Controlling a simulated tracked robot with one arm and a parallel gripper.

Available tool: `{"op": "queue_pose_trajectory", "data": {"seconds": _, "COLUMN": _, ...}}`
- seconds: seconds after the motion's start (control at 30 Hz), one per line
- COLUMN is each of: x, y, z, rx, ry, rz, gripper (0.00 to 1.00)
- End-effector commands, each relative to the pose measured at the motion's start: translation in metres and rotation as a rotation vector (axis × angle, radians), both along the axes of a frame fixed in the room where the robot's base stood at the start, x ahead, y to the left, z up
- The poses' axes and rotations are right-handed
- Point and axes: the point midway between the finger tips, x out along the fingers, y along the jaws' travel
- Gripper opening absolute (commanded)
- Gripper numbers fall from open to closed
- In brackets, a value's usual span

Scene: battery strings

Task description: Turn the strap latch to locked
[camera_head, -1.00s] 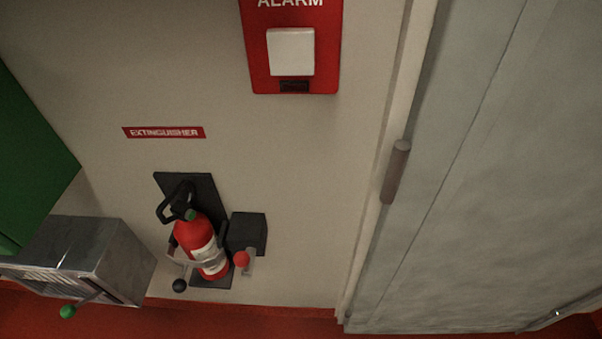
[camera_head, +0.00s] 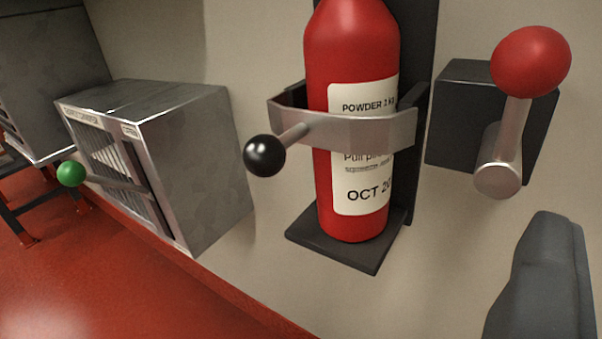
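A red fire extinguisher (camera_head: 352,60) stands upright in a black wall bracket (camera_head: 345,245). A metal strap (camera_head: 365,132) passes around its front, and a short rod with a black ball knob (camera_head: 264,156) sticks out from the strap's left side. To the right, a black box (camera_head: 460,115) on the wall carries a metal lever (camera_head: 512,130) that points up to a red ball knob (camera_head: 531,61). I cannot tell from a marking which handle is the strap latch. One dark grey finger of my gripper (camera_head: 546,280) shows at the lower right, below the lever and apart from it.
A grey metal cabinet (camera_head: 205,165) with a vented front and a green-knobbed handle (camera_head: 71,173) stands at the left. Another grey unit (camera_head: 50,85) is behind it. The floor (camera_head: 120,285) is red. Bare wall lies below the bracket and box.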

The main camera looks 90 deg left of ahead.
Motion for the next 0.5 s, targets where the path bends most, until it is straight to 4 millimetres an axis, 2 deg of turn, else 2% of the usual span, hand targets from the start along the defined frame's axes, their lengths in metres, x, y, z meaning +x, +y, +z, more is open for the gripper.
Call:
{"op": "queue_pose_trajectory", "data": {"seconds": 0.03, "x": -0.012, "y": 0.004, "z": -0.012, "rx": 0.029, "ry": 0.019, "rz": 0.016, "gripper": 0.43}}
{"op": "queue_pose_trajectory", "data": {"seconds": 0.1, "x": -0.025, "y": 0.009, "z": -0.02, "rx": 0.065, "ry": 0.033, "rz": 0.032, "gripper": 0.43}}
{"op": "queue_pose_trajectory", "data": {"seconds": 0.23, "x": -0.037, "y": 0.013, "z": -0.026, "rx": 0.105, "ry": 0.048, "rz": 0.045, "gripper": 0.43}}
{"op": "queue_pose_trajectory", "data": {"seconds": 0.37, "x": -0.036, "y": 0.019, "z": -0.028, "rx": 0.116, "ry": 0.048, "rz": 0.05, "gripper": 0.43}}
{"op": "queue_pose_trajectory", "data": {"seconds": 0.5, "x": -0.025, "y": 0.033, "z": -0.029, "rx": 0.117, "ry": 0.045, "rz": 0.052, "gripper": 0.43}}
